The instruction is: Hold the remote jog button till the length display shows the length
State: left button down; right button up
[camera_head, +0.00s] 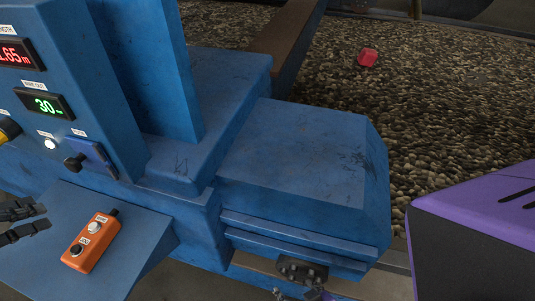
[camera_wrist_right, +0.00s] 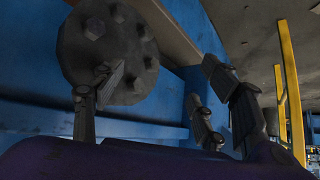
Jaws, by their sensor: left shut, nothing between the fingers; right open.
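The orange remote (camera_head: 91,243) lies on a sloped blue shelf (camera_head: 130,255). It has a white-labelled button near its top and a dark button near its lower end; the label text is too small to read surely. The length display (camera_head: 14,55) shows red digits ending in .65m, cut by the left edge. My left gripper (camera_head: 46,217) is shut and empty, just left of the remote and apart from it. My right gripper (camera_wrist_right: 160,95) is open and empty in the right wrist view, near a round dark bolted flange (camera_wrist_right: 108,50) on the blue machine.
A green display (camera_head: 45,104) reads 30. A dark knob (camera_head: 74,162) and a lit white button (camera_head: 50,144) sit on the panel below. A red object (camera_head: 367,57) lies on the gravel. A yellow post (camera_wrist_right: 290,95) stands at right in the wrist view.

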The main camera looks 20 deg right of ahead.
pick_arm(q)
jog(key=b, duration=0.2)
send_over(71, 248)
jog(key=f, duration=0.6)
jog(key=shift+w+a, duration=0.3)
jog(key=shift+w, duration=0.05)
jog(key=shift+f, duration=0.95)
jog(key=shift+w, duration=0.1)
pick_arm(e)
jog(key=s+f, duration=0.1)
jog(key=s+d+f, duration=0.1)
jog(key=shift+s+f, duration=0.1)
jog(key=shift+f, duration=0.2)
jog(key=shift+d+g, duration=0.2)
jog(key=shift+g, duration=0.1)
pick_arm(q)
jog(key=shift+f, duration=0.2)
pick_arm(e)
jog(key=shift+a+r, duration=0.1)
jog(key=shift+a, duration=0.1)
pick_arm(q)
jog(key=shift+f, duration=0.25)
pick_arm(e)
jog(key=shift+w, duration=0.2)
